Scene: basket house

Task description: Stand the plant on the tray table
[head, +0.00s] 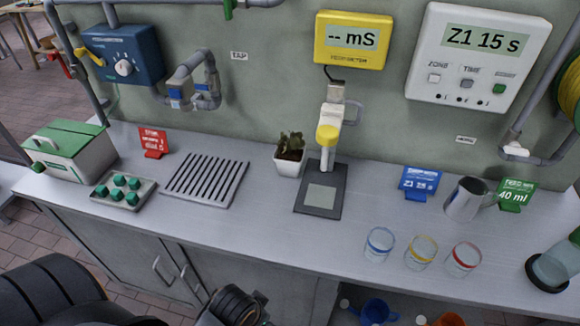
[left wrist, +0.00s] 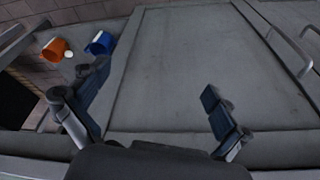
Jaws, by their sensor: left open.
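The plant (head: 289,146) stands upright in a white square pot (head: 287,164) at the back of the counter, in the head view. It is just left of a dark stand. A slotted metal tray (head: 207,180) lies flat and empty to its left; I cannot tell whether this is the tray table. My left gripper (left wrist: 158,92) is open and empty in the left wrist view, in front of the grey cabinet doors below the counter, away from the plant. Its fingers are not clear in the head view. My right gripper is not in view.
The counter (head: 245,225) is bare along its front left. A dark stand (head: 307,204) with a yellow-headed probe stands right of the plant. Several jars, a metal jug (head: 463,199) and coloured cards are farther right. A green-lidded box (head: 72,150) is at left. Cups sit on a low shelf.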

